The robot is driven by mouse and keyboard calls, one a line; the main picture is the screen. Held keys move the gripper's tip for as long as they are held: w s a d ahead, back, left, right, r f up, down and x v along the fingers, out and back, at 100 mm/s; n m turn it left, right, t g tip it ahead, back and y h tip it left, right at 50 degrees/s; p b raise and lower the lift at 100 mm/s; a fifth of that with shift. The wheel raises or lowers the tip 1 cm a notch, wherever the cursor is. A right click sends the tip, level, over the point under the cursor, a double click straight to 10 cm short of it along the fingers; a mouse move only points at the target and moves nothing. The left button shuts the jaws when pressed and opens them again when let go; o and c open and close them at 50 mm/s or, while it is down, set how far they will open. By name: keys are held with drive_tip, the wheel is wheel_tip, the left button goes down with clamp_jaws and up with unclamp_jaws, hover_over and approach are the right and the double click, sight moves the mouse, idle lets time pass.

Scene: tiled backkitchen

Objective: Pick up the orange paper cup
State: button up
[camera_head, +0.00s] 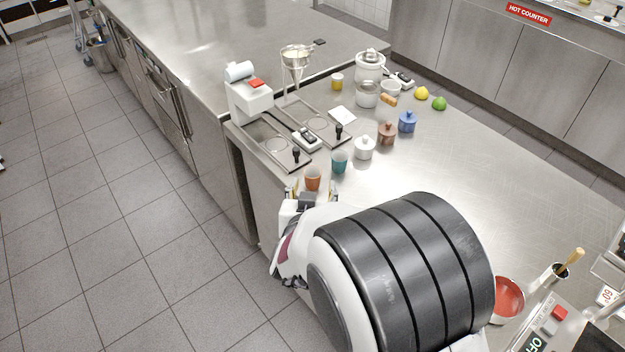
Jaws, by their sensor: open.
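An orange paper cup (312,178) stands upright on the steel counter (475,150), close to its left edge. My gripper (308,188) is open at the near side of the cup. Its fingers show at the left and right of the cup's lower part; I cannot tell whether they touch it. The cup's base is partly hidden by the gripper, and my arm covers much of the counter in front.
A teal cup (339,162) stands close at the cup's right, with a white lidded jar (364,147) beyond it. A metal tray (270,150) with a black-knobbed tool lies behind. A red bowl (507,297) is at the lower right. The counter's right middle is clear.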

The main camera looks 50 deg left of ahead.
sight(312, 179)
drive_tip(key=shift+a, duration=0.1)
drive_tip(key=shift+w+a, duration=1)
drive_tip(key=shift+a, duration=0.3)
drive_tip(key=shift+x, duration=1)
drive_tip(key=c, duration=1.2)
